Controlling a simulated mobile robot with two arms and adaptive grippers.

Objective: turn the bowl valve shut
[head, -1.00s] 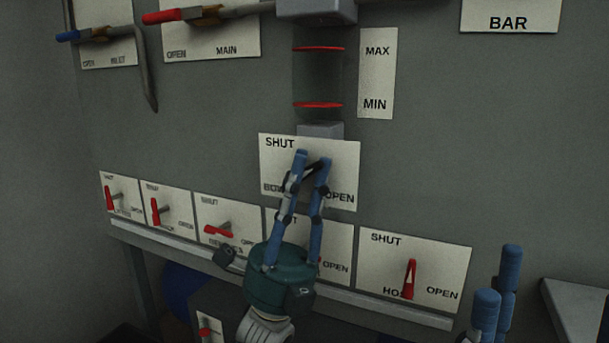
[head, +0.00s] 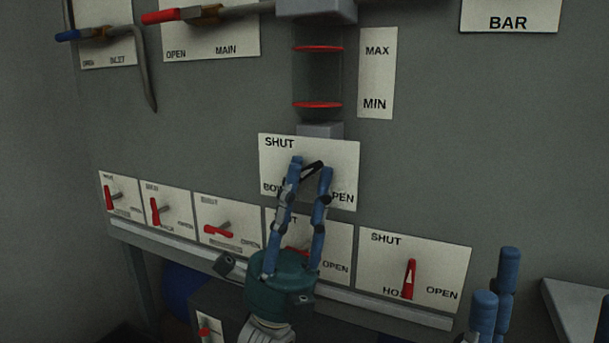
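The bowl valve's white label plate (head: 343,152) is on the grey panel below the sight glass, with SHUT at upper left and OPEN at lower right. A black lever (head: 314,167) shows in front of it, between the fingertips of my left gripper (head: 311,169). The gripper is open, its blue fingers spread on either side of the lever; whether either touches it cannot be told. The fingers cover part of the label and the valve's stem. My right gripper (head: 496,285) is partly in view at lower right, its blue fingers apart and empty.
A row of red-levered valves, including the hot valve (head: 409,280), runs below, above a pale rail (head: 385,308). The sight glass (head: 318,78) is directly above. Inlet (head: 85,35) and main (head: 165,16) levers are at upper left. Bare panel lies right of the bowl plate.

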